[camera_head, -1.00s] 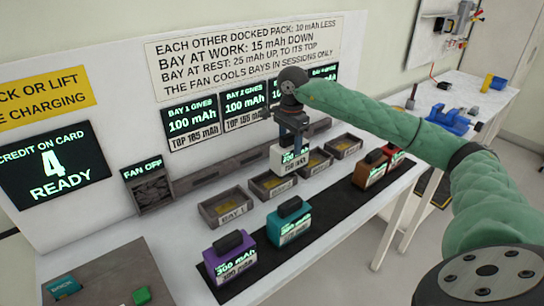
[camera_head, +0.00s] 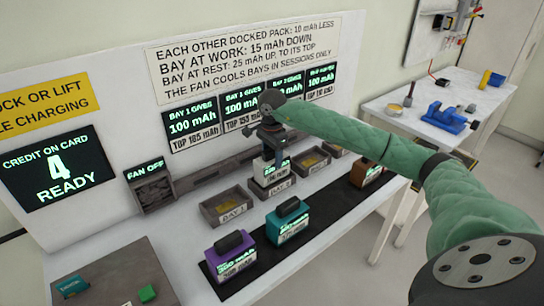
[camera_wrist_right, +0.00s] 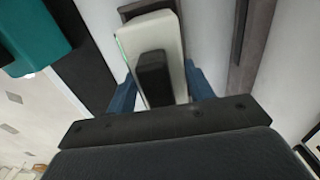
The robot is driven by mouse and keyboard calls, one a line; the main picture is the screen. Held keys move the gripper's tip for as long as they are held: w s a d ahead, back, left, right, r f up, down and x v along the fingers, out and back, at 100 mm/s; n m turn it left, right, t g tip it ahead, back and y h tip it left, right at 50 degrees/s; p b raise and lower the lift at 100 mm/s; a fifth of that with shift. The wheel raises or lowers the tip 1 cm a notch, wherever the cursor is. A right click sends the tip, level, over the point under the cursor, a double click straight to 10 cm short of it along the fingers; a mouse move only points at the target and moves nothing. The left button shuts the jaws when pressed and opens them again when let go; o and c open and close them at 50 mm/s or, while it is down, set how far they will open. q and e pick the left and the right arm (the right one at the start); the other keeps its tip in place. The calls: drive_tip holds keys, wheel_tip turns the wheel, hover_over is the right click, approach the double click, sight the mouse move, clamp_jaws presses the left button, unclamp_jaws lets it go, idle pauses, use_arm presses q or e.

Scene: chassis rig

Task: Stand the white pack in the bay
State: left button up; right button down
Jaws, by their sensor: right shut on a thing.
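The white pack (camera_head: 268,176), with a black handle on top, is upright at the second bay (camera_head: 285,187), behind the black mat. My right gripper (camera_head: 273,150) is shut on it from above. Its lower part is at the bay's rim; I cannot tell whether it rests on the bay floor. In the right wrist view the white pack (camera_wrist_right: 169,38) and its dark handle show between the blue fingers of the right gripper (camera_wrist_right: 160,92). My left gripper is not in view.
Bay 1 (camera_head: 226,208) is empty, left of the pack; another bay (camera_head: 309,162) is to its right. Purple (camera_head: 229,258), teal (camera_head: 287,224) and brown (camera_head: 364,173) packs stand on the black mat (camera_head: 262,272). The fan panel (camera_head: 152,190) reads off.

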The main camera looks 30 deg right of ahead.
drive_tip(key=shift+f, duration=0.55)
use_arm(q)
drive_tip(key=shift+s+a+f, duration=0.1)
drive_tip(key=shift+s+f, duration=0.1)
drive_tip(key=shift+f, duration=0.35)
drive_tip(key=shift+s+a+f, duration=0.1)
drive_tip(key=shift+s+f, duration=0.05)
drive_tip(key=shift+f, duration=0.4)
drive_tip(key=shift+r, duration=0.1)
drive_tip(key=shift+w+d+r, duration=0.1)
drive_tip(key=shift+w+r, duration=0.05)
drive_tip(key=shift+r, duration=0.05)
use_arm(e)
drive_tip(key=shift+f, duration=0.1)
drive_tip(key=c, duration=0.6)
unclamp_jaws()
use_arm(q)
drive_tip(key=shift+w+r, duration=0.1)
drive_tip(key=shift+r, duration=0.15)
